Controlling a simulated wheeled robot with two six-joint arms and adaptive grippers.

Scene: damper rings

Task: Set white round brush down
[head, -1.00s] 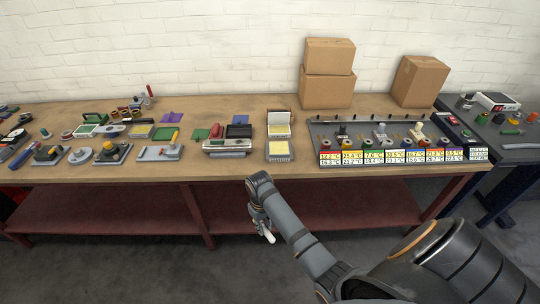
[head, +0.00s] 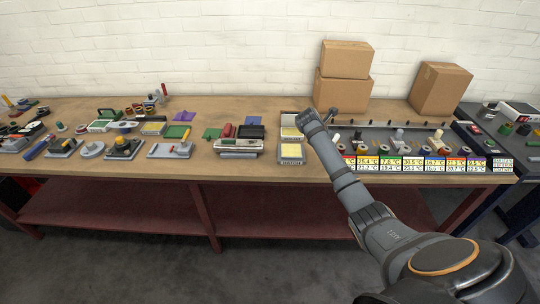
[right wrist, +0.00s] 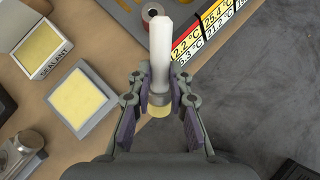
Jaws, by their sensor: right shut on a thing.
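The white round brush (right wrist: 160,55) is between the fingers of my right gripper (right wrist: 161,90) in the right wrist view. Its white handle points to the top of the picture; a grey collar and a pale yellow end (right wrist: 159,111) sit between the fingers. My right gripper is shut on it. In the head view my right gripper (head: 318,127) is above the bench, between the sealant box and the labelled tray; the arm hides part of the tray. My left gripper is not in view.
An open sealant box (head: 291,153) with yellow pads stands left of my right gripper. The grey tray (head: 375,137) with rings and temperature labels lies to the right. Cardboard boxes (head: 343,92) stand behind. Various tools and parts cover the bench further left.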

